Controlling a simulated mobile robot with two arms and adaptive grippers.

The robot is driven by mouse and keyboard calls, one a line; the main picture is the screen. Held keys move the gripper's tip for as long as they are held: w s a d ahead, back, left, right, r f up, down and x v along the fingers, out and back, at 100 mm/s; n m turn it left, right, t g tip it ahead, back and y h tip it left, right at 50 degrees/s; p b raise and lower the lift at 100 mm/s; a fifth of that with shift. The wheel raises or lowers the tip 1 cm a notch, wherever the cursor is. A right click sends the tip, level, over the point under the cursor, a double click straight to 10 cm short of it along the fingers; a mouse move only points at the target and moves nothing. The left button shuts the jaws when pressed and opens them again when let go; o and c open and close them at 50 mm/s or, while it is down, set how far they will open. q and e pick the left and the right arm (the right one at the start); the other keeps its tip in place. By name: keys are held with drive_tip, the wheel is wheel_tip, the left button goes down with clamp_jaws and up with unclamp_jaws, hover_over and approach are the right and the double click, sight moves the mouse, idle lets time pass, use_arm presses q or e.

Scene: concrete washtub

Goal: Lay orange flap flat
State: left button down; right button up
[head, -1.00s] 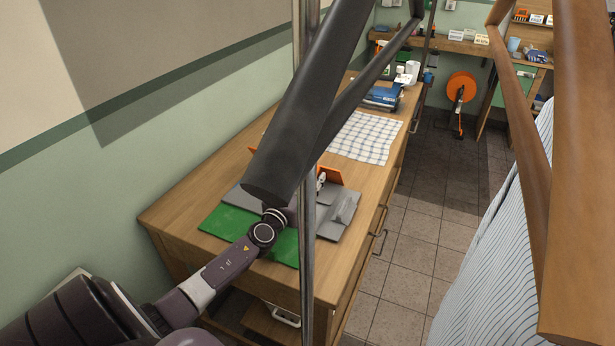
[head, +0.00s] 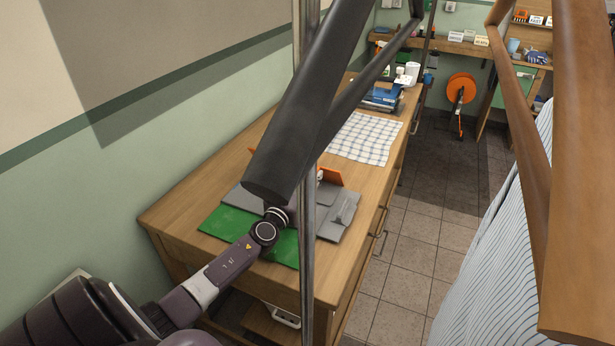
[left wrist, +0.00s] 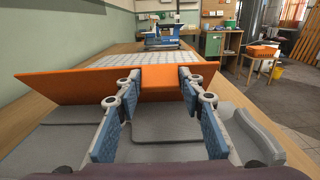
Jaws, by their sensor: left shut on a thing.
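The orange flap (left wrist: 60,88) stands tilted up across the far side of a grey fixture (left wrist: 155,132) in the left wrist view. In the head view, the right end of the orange flap (head: 331,178) shows on the grey fixture (head: 340,215), its middle hidden by a dark bar and a metal post. My left gripper (left wrist: 161,83) is shut on the middle part of the flap, a finger on each side of it. The hand is mostly hidden in the head view. My right gripper is not in view.
A green mat (head: 229,221) lies under the fixture on the wooden bench (head: 190,197). A checked cloth (head: 366,137) lies beyond the flap. Blue items (head: 383,96) stand at the back. The dark bar (head: 300,110) and metal post (head: 308,250) cross the head view.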

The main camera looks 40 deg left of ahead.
use_arm(q)
drive_tip(key=shift+w+a+r, duration=0.1)
drive_tip(key=shift+w+r, duration=0.05)
drive_tip(key=shift+r, duration=0.25)
drive_tip(key=shift+w+a+r+p, duration=0.1)
drive_tip(key=shift+w+r+p, duration=0.25)
drive_tip(key=shift+w+r, duration=0.15)
drive_tip(key=w+r, duration=0.1)
drive_tip(key=w, duration=0.1)
drive_tip(key=shift+w+a+r, duration=0.55)
drive_tip(key=shift+w+r, duration=0.05)
drive_tip(key=shift+w, duration=0.35)
drive_tip(key=shift+w+a+r, duration=0.15)
drive_tip(key=shift+w+r, duration=0.1)
drive_tip(key=shift+w, duration=0.25)
drive_tip(key=shift+w+a+r, duration=0.15)
drive_tip(key=shift+w+r, duration=0.05)
drive_tip(key=shift+w, duration=0.35)
drive_tip(key=c, duration=1.6)
unclamp_jaws()
drive_tip(key=o, duration=0.3)
drive_tip(key=shift+s+d, duration=0.15)
drive_tip(key=shift+s, duration=0.05)
drive_tip(key=shift+o, duration=0.2)
drive_tip(key=shift+f, duration=0.35)
drive_tip(key=v, duration=1.2)
